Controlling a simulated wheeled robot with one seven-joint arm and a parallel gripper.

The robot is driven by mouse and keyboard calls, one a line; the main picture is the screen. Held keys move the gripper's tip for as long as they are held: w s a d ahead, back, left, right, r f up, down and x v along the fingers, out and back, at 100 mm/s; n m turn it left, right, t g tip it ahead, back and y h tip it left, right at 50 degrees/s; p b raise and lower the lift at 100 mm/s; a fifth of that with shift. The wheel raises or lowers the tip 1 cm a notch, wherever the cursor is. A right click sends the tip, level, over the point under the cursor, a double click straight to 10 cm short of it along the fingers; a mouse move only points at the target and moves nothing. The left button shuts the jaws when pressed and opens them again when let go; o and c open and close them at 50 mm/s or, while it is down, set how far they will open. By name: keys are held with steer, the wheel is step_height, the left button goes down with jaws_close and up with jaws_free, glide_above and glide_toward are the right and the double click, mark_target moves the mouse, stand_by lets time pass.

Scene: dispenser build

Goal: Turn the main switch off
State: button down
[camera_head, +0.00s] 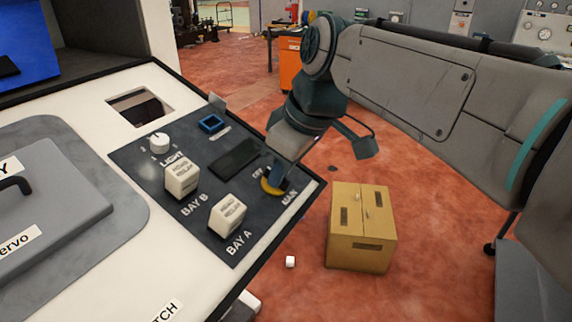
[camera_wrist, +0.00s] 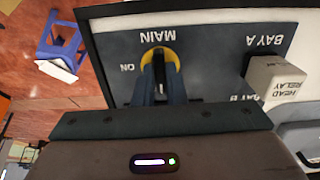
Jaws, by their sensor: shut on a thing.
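The main switch is a rotary switch with a yellow disc (camera_head: 271,187) at the right corner of the black control panel (camera_head: 190,212), by the words MAIN and OFF. In the wrist view, the yellow disc (camera_wrist: 174,58) shows around a dark handle, with MAIN above it and ON to its left, both upside down. My gripper (camera_head: 278,178) is down at the switch. Its two fingers (camera_wrist: 161,80) stand one on each side of the dark handle and are shut on it. The fingers hide much of the switch, and I cannot tell which mark its handle points to.
The panel also carries a BAY A relay block (camera_head: 227,215), a BAY B relay block (camera_head: 182,180), a white LIGHT knob (camera_head: 159,143) and a blue-rimmed socket (camera_head: 211,123). A blue stool (camera_wrist: 62,47) is there too.

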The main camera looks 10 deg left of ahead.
steer(key=shift+r, duration=0.1)
steer(key=c, duration=1.5)
jaws_free()
steer(key=p+v, duration=0.1)
steer(key=v, duration=1.2)
steer(key=shift+s+d+r, duration=0.15)
steer(key=shift+r, duration=0.15)
steer(key=s+d+f+m+h, duration=0.1)
steer(key=d+f+m, duration=0.3)
steer(key=f, duration=0.5)
steer(key=s+d+f+m+h, duration=0.1)
steer(key=s+d+f+m, duration=0.1)
steer(key=d+f+m, duration=0.3)
steer(key=s+d+f+m+t+h, duration=0.1)
steer(key=d+f+m, duration=0.3)
steer(key=d+f, duration=0.5)
steer(key=shift+s+f+m+h, duration=0.15)
steer(key=shift+s+f, duration=0.05)
steer(key=shift+f, duration=0.85)
steer(key=shift+s+f+m+h, duration=0.1)
steer(key=shift+s+f+h, duration=0.15)
steer(key=shift+f, duration=0.8)
steer(key=shift+s+f+m+h, duration=0.1)
steer(key=shift+s+f+m, duration=0.1)
steer(key=shift+f, duration=0.85)
